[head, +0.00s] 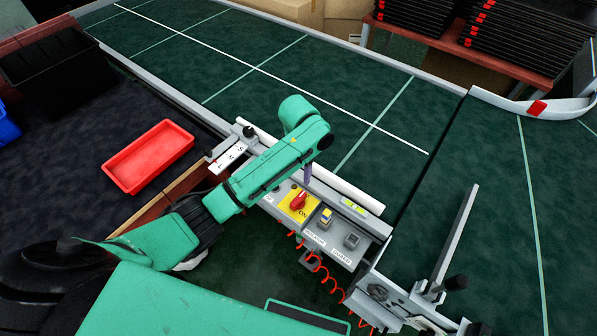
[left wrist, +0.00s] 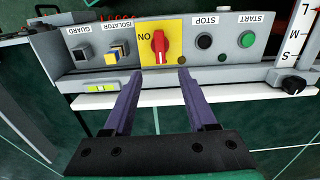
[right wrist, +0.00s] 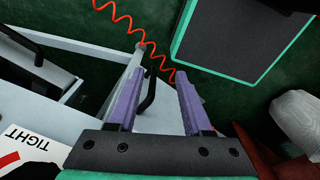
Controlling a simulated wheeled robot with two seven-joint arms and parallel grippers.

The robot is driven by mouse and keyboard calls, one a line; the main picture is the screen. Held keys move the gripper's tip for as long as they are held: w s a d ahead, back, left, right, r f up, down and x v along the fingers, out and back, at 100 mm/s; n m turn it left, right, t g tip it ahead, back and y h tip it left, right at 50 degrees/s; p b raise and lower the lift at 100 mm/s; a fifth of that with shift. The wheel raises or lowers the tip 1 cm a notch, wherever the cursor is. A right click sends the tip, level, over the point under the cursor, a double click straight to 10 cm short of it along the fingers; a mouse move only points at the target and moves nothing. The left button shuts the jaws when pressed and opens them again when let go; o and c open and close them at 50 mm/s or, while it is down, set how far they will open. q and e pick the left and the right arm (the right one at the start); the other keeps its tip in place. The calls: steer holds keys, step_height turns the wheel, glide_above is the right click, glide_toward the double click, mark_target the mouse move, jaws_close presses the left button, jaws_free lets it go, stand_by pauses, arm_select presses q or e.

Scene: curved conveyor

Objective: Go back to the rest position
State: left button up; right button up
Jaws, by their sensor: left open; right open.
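The control panel (head: 340,252) runs along the conveyor's edge in the head view. My left gripper (head: 307,174) is over it, beside the red rotary switch (head: 298,201) on its yellow plate marked ON. In the left wrist view, my left gripper (left wrist: 159,76) is open and empty, with its purple fingers apart and the red switch (left wrist: 160,46) showing beyond and between the tips. Whether they touch the panel cannot be told. In the right wrist view, my right gripper (right wrist: 161,77) is open, with nothing clearly held between its fingers. I cannot make out the right gripper in the head view.
The dark green conveyor belt (head: 270,70) lies behind the panel. A red tray (head: 148,157) and a black bin (head: 58,75) are at the left. A red coiled cord (right wrist: 130,28) hangs near my right gripper. A metal guide bar (head: 457,235) rises at the right.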

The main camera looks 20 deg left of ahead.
stand_by(0.3)
arm_select(q)
steer(key=s+f+t+h, duration=0.1)
steer(key=s+f+h, duration=0.15)
steer(key=s, duration=0.45)
steer(key=s+a+r+n+t+y, duration=0.2)
steer(key=s+a+r+t, duration=0.1)
steer(key=s+a, duration=0.8)
step_height(320, 180, down, 23)
steer(key=g+b, duration=0.2)
steer(key=s+a+f+g+b, duration=0.1)
steer(key=s+a+f+b, duration=0.1)
steer(key=s+f, duration=1.6)
steer(key=shift+s+a+f+b, duration=0.25)
steer(key=shift+f+b, duration=0.1)
steer(key=shift+f, duration=0.45)
